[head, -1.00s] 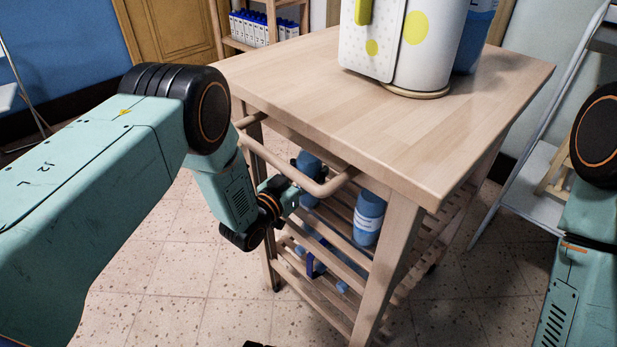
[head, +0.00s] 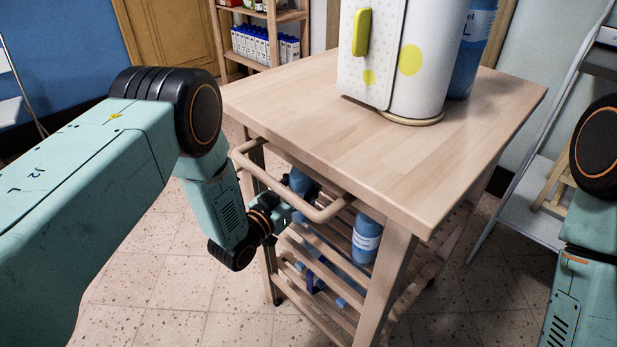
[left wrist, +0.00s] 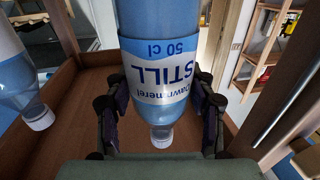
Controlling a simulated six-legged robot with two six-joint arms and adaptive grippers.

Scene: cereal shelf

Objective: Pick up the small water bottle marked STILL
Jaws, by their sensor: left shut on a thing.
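The small water bottle marked STILL (left wrist: 160,82) fills the middle of the left wrist view, its blue-and-white label reading "STILL 50 cl" upside down and its white cap low in the picture. My left gripper (left wrist: 160,112) is shut on it, one finger on each side of the label. In the head view this bottle (head: 299,182) is partly hidden behind my left gripper (head: 290,205) and the cart's rail. My right arm shows at the right edge of the head view, but its gripper is out of the picture.
A second blue bottle (head: 366,240) stands in the cart near its front leg; another bottle (left wrist: 18,85) shows in the left wrist view. The wooden cart (head: 330,130) has a side rail (head: 325,213) close to my gripper. A white dispenser (head: 400,65) stands on top.

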